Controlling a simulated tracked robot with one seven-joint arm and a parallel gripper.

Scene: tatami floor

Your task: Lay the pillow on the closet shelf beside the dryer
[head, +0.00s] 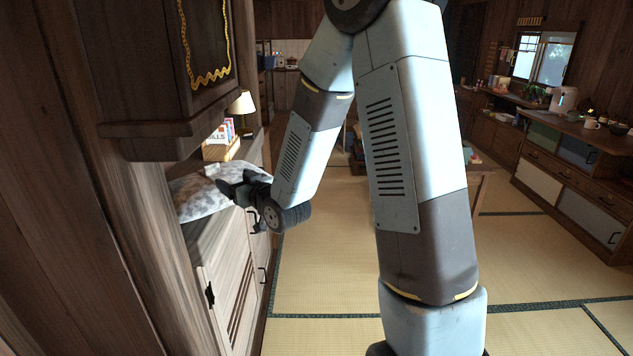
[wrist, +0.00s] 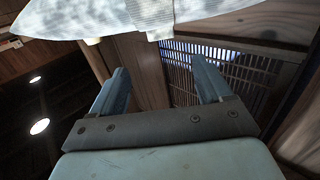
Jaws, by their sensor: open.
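The pillow (head: 193,199), grey-white and mottled, lies on top of a light wooden cabinet in the recess at the left of the head view. My gripper (head: 228,183) is at its right side, just over or against it; I cannot tell if they touch. In the wrist view my gripper (wrist: 161,80) has its two fingers spread, with nothing between them. A pale, fine-textured thing across the top of the wrist view may be the pillow, but I cannot tell. The closet shelf is partly hidden by the wall cupboard and my gripper. I cannot make out a dryer.
A dark wall cupboard (head: 165,80) hangs over the near side of the recess. Books (head: 221,133) and a lit lamp (head: 242,108) stand beyond the pillow. A slatted panel (wrist: 220,70) shows behind my fingers.

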